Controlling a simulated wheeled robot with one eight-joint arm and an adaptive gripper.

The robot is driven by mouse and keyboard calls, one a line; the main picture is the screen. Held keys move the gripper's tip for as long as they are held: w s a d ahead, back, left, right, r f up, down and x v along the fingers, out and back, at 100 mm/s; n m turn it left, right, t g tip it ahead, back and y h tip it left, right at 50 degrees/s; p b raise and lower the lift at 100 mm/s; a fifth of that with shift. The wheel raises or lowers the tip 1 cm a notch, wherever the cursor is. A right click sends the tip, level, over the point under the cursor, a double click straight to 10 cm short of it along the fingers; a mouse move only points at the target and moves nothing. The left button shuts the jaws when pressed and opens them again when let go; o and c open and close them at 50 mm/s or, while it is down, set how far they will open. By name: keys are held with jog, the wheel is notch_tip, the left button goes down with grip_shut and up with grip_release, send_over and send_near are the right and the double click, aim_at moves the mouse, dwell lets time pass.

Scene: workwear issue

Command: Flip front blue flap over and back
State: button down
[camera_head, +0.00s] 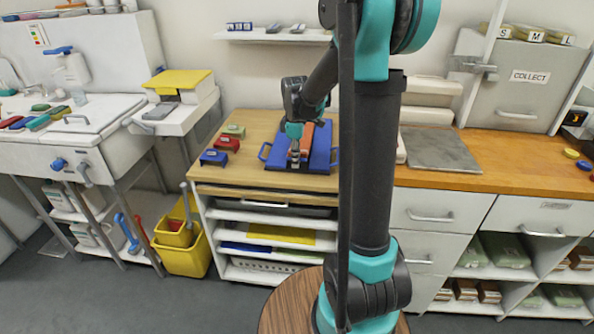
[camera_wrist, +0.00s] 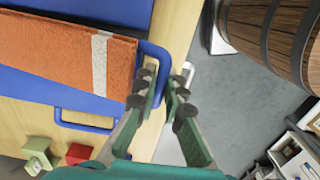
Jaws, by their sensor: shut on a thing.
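A blue folding board (camera_head: 321,158) lies on the wooden table top, with loop handles at its sides. An orange cloth (camera_head: 307,134) lies on it; in the wrist view the cloth (camera_wrist: 60,50) has a pale stripe near its front end. My gripper (camera_head: 294,163) is at the board's front edge. In the wrist view my gripper (camera_wrist: 167,90) is shut on the front blue handle (camera_wrist: 155,50), whose bar runs between the fingertips. A second blue handle (camera_wrist: 85,125) is free at the left side. The front flap is mostly hidden by the cloth and arm.
A grey slab (camera_head: 440,150) lies on the counter to the right. Shelves are under the table. My arm hides part of the table's right side.

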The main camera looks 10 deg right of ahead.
jog(key=shift+w+d+r, duration=0.2)
jog(key=shift+w+r, duration=0.45)
jog(key=shift+r, duration=0.95)
jog(key=shift+w+d+r, duration=0.25)
jog(key=shift+w+r, duration=0.35)
jog(key=shift+r, duration=1.05)
jog(key=shift+w+d+r, duration=0.2)
jog(key=shift+w+r, duration=0.45)
jog(key=shift+r, duration=0.95)
jog(key=shift+w+d+r, duration=1.8)
jog(key=shift+w+r, duration=2.65)
jog(key=shift+w, duration=1.2)
jog(key=w+d, duration=0.2)
jog(key=w, duration=0.5)
jog(key=w+d, duration=0.2)
jog(key=w, duration=0.5)
jog(key=shift+d+f, duration=0.3)
jog(key=shift+f, duration=0.05)
jog(key=shift+r, duration=0.15)
